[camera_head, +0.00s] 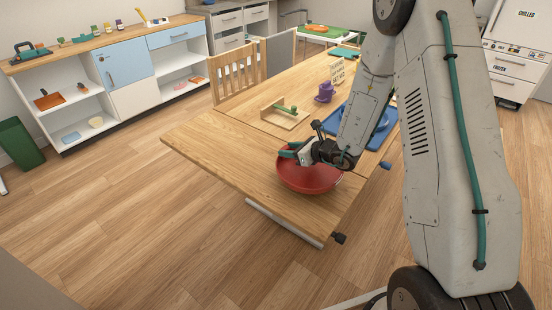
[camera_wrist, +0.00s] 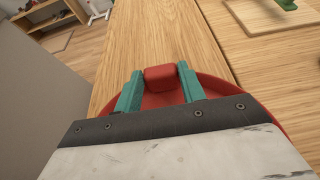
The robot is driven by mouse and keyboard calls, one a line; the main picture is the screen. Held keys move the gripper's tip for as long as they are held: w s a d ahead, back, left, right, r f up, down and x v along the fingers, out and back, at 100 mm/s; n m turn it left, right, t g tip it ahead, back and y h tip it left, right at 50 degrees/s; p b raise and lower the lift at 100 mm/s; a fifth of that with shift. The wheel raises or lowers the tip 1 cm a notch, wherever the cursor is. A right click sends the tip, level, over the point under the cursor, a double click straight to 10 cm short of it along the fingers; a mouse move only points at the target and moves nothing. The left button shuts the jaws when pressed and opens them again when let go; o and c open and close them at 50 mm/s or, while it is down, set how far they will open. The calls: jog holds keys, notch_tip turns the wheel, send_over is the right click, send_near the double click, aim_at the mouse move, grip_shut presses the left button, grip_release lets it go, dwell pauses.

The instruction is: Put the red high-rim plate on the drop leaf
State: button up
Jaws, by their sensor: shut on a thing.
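The red high-rim plate (camera_head: 312,180) is over the wooden drop leaf (camera_head: 225,150), at the near end of the table. The leaf is up, level with the tabletop. My gripper (camera_head: 291,151) is shut on the plate's far-left rim. In the wrist view, the teal fingers (camera_wrist: 159,82) stand on both sides of a red block-like part of the rim, and the red plate (camera_wrist: 212,87) spreads beneath the gripper. The plate looks about level, resting on the leaf or just above it; I cannot tell which. My wrist hides part of the plate.
A wooden board with a green peg (camera_head: 285,111), a purple cup (camera_head: 324,93) and a blue tray (camera_head: 386,138) are on the table beyond. The leaf's left part is clear.

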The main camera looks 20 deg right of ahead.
aim_at(279, 158)
jog(key=a, duration=0.2)
jog(key=w+a, duration=0.1)
jog(key=shift+a+f, duration=0.15)
jog(key=shift+a, duration=0.2)
jog(key=shift+w+a+f, duration=0.15)
jog(key=shift+a+f, duration=0.05)
jog(key=shift+a, duration=0.1)
jog(key=shift+f, duration=1.6)
jog(key=o, duration=1.2)
